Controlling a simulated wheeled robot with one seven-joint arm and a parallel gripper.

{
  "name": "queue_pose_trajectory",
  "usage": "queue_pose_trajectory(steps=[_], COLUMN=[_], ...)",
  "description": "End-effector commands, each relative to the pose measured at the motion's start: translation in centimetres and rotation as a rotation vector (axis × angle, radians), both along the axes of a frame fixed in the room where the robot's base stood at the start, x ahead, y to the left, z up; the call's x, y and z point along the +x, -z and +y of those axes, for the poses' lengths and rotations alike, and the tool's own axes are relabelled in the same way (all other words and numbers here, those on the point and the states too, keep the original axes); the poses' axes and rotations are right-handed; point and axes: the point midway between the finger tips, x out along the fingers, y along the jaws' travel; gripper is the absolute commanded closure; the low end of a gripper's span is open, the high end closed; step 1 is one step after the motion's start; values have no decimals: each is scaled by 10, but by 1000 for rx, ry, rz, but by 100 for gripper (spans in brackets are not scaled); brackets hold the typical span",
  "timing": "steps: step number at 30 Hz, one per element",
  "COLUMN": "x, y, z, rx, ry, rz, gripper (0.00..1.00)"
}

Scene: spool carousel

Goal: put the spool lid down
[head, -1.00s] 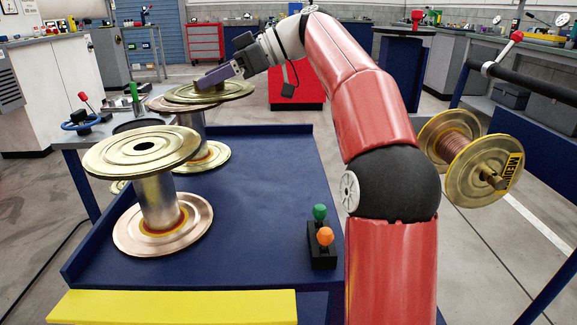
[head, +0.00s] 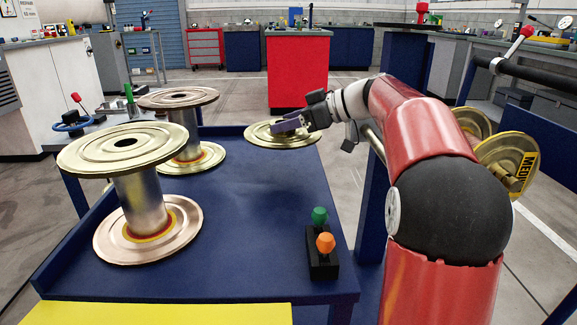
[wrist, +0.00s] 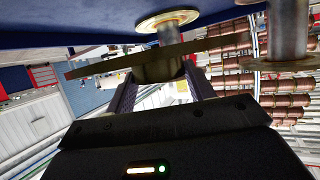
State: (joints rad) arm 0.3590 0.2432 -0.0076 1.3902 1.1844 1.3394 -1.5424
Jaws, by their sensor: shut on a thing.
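The spool lid is a round brass-coloured disc (head: 262,136) at the far right of the blue table in the head view.
Two spools stand on the left of the blue table: a near one (head: 143,200) and a far one (head: 188,150). A black block with green and orange knobs (head: 322,262) sits at the right front. The table's middle (head: 245,205) is clear.

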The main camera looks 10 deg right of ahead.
Motion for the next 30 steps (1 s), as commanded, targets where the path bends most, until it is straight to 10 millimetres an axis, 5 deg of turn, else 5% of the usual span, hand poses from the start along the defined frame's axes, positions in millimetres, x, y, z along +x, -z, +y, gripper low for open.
queue_pose_trajectory(steps=[4, 18, 30], x=[0, 0, 0], y=[33, 86, 95], z=[0, 0, 0], rx=[1, 2, 0], ry=[0, -1, -1], rz=[0, -1, -3], gripper=[88, 88, 88])
